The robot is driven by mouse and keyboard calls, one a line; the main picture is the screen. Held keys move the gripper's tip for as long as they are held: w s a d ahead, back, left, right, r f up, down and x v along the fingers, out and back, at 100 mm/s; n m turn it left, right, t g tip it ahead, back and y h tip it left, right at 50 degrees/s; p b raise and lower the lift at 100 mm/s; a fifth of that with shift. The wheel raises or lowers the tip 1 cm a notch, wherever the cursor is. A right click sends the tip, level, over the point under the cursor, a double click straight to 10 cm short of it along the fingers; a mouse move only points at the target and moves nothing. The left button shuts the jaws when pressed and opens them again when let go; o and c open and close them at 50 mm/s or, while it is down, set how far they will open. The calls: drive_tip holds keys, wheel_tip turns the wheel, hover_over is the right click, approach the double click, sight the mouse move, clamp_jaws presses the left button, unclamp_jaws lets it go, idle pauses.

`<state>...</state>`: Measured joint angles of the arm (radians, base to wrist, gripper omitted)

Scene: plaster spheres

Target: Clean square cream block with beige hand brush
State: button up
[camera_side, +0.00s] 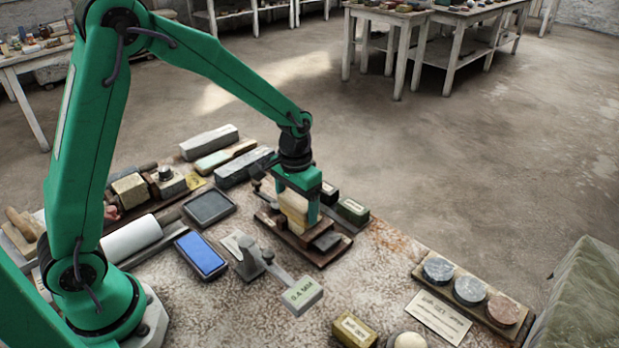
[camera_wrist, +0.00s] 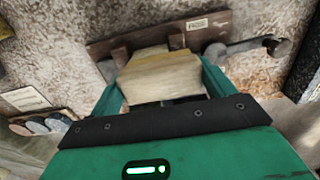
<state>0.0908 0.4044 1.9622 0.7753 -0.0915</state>
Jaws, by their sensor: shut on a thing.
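My gripper (camera_side: 297,204) is shut on a square cream block (camera_side: 291,212), with a finger on either side of it. The block stands upright at a wooden holder (camera_side: 318,257); I cannot tell whether it rests on the holder. In the wrist view the block (camera_wrist: 160,78) fills the space between the jaws (camera_wrist: 163,90), and its lower end is hidden. A long beige and pale green piece (camera_side: 226,157) lies at the back left of the table, apart from my gripper. It may be the beige hand brush, but its bristles cannot be made out.
A blue-topped slab (camera_side: 201,256) and a dark tray (camera_side: 209,207) lie left of the holder. A grey lever tool with a label (camera_side: 303,296) lies in front. A board with three round discs (camera_side: 469,290) lies at the right. The table between the holder and that board is clear.

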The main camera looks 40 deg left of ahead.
drive_tip(key=shift+a, duration=0.55)
drive_tip(key=shift+a, duration=0.15)
drive_tip(key=shift+a, duration=0.4)
drive_tip(key=shift+d, duration=0.2)
drive_tip(key=shift+d, duration=0.9)
drive_tip(key=shift+d, duration=0.2)
drive_tip(key=shift+d, duration=0.9)
drive_tip(key=shift+a, duration=0.15)
